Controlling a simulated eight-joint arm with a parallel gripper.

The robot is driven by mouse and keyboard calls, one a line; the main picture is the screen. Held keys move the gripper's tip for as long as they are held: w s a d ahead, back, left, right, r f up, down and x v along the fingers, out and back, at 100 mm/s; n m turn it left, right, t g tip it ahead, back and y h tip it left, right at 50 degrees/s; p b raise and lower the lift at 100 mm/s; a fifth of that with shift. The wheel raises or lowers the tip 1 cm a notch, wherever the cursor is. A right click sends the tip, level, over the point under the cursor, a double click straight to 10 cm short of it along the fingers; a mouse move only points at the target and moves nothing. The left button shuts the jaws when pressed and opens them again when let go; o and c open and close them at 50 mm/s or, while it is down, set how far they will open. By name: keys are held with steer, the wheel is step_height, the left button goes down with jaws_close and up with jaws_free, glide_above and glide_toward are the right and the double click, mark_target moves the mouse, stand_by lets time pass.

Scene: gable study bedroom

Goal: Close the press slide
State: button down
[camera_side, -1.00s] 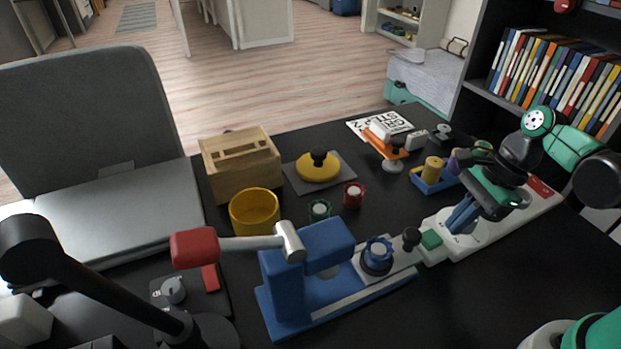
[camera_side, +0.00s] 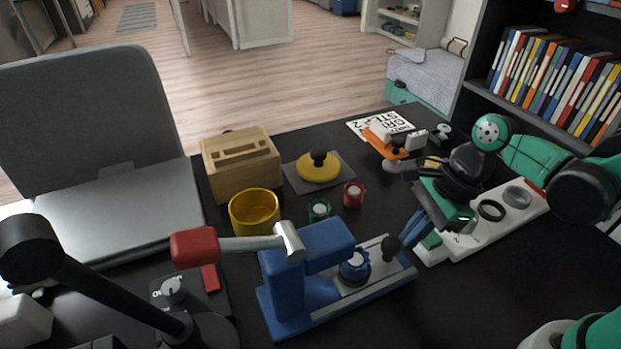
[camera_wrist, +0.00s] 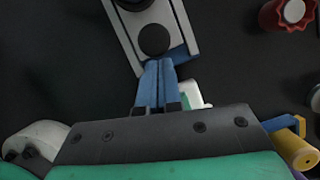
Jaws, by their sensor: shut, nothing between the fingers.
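The blue press (camera_side: 290,290) stands at the front middle of the table, its red-handled lever (camera_side: 235,245) pointing left. Its grey slide (camera_side: 375,285) carries a blue ridged piece (camera_side: 354,266) and a black knob (camera_side: 391,249) at its outer end. The ridged piece is beside the press head, partly under its edge. My gripper (camera_side: 408,248) is shut and empty, its blue fingers pointing down just right of the knob. In the wrist view the fingertips (camera_wrist: 158,64) meet or nearly meet the black knob (camera_wrist: 154,39); contact is hard to tell.
A white fixture (camera_side: 500,218) lies right of the slide, under my arm. Behind the press are a yellow cup (camera_side: 254,212), a wooden box (camera_side: 240,165), a green piece (camera_side: 319,210) and a red piece (camera_side: 354,195). A black lamp (camera_side: 100,285) stands front left.

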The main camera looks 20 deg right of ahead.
mark_target(372, 267)
steer(key=a, duration=0.5)
steer(key=shift+s+d, duration=0.1)
steer(key=shift+d, duration=0.4)
steer(key=d, duration=0.3)
steer(key=shift+s+d, duration=0.1)
steer(key=shift+s, duration=0.25)
steer(key=w+v, duration=0.1)
steer(key=v, duration=0.9)
steer(key=d+n+t+h, duration=0.1)
steer(key=n+t, duration=0.1)
steer(key=n, duration=0.5)
steer(key=w+d+n+t+h, duration=0.1)
steer(key=d+n+t, duration=0.1)
steer(key=n, duration=0.4)
steer(key=w+d+n+t+h, duration=0.1)
steer(key=n+t+h, duration=0.1)
steer(key=n, duration=0.5)
steer(key=shift+d+n, duration=0.2)
steer(key=shift+n, duration=0.1)
